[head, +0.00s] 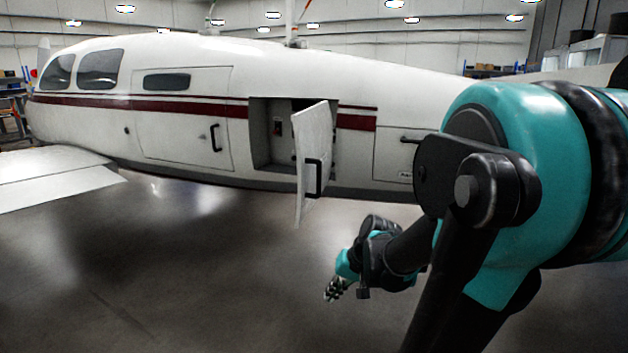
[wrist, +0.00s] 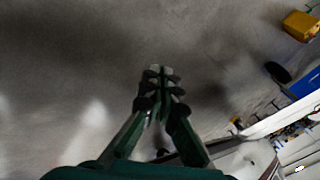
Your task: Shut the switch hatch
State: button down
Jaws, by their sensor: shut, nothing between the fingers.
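The switch hatch (head: 313,160) is a white door panel with a black handle on the side of a small white aircraft. In the head view it stands open, swung out from its recess (head: 262,135), and hides the recess's right part. The hatch is not clearly seen there.
The white aircraft (head: 190,115) fills the back, with another closed door (head: 182,118) left of the recess. A wing (head: 55,178) juts out at the left. The grey floor (head: 180,270) before the aircraft is clear. The wrist view shows a yellow object (wrist: 301,26) at upper right.

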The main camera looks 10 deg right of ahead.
jog(key=w+r+m+y, duration=0.1)
jog(key=w+r+y, duration=0.3)
jog(key=w+r, duration=0.2)
jog(key=m+t+y, duration=0.1)
jog(key=t+y, duration=0.3)
jog(key=y, duration=0.4)
send_near(303, 174)
jog(key=x, duration=0.6)
jog(key=shift+w+a, duration=0.25)
jog(key=shift+w, duration=0.1)
jog(key=shift+a+m, duration=0.1)
jog(key=shift+m, duration=0.2)
